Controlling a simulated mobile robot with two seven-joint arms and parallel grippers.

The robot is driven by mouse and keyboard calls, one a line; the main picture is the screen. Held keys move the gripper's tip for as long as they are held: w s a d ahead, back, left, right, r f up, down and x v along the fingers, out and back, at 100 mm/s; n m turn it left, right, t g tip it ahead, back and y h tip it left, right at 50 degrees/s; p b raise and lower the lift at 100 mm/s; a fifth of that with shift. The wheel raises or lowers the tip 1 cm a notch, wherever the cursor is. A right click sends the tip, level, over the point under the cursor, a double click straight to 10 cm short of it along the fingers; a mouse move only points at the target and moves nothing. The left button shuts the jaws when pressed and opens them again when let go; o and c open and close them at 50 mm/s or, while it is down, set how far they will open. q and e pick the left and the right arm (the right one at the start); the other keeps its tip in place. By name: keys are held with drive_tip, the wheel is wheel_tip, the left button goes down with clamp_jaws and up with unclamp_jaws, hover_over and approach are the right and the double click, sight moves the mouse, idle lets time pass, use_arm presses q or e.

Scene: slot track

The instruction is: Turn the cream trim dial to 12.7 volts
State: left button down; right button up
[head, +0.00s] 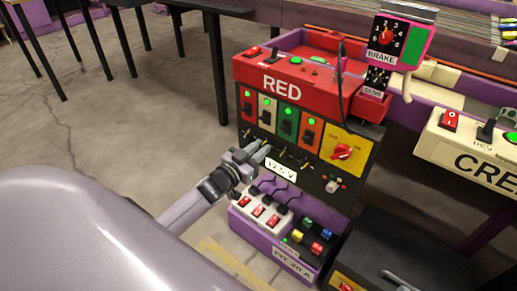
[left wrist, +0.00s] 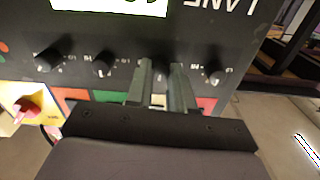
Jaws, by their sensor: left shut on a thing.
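The dark power panel (head: 351,177) under the red RED box has a row of small black dials below coloured switch plates. The cream plate (head: 266,109) is second from the left. My left gripper (head: 264,152) reaches the dial row below it. In the left wrist view, which shows the panel upside down, my left gripper (left wrist: 162,72) is shut on the cream trim dial (left wrist: 160,74), mostly hidden between the fingers. The white display (head: 282,169) appears to read 12.5 V. My right gripper is not in view.
Neighbouring dials (left wrist: 103,65) and (left wrist: 215,77) sit close on both sides of the fingers. A yellow plate with a red knob (head: 343,152) is at the panel's right. A purple tray (head: 240,222) with switches stands below. Open floor lies to the left.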

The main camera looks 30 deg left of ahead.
use_arm(q)
drive_tip(key=shift+m+p, duration=0.5)
drive_tip(key=shift+m, duration=3.3)
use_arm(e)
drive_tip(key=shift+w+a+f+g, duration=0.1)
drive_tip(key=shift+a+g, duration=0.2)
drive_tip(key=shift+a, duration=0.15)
use_arm(q)
drive_tip(key=c, duration=1)
unclamp_jaws()
drive_tip(key=s+p, duration=0.2)
drive_tip(key=s, duration=0.5)
drive_tip(key=shift+s+a, duration=0.15)
drive_tip(key=shift+a, duration=0.15)
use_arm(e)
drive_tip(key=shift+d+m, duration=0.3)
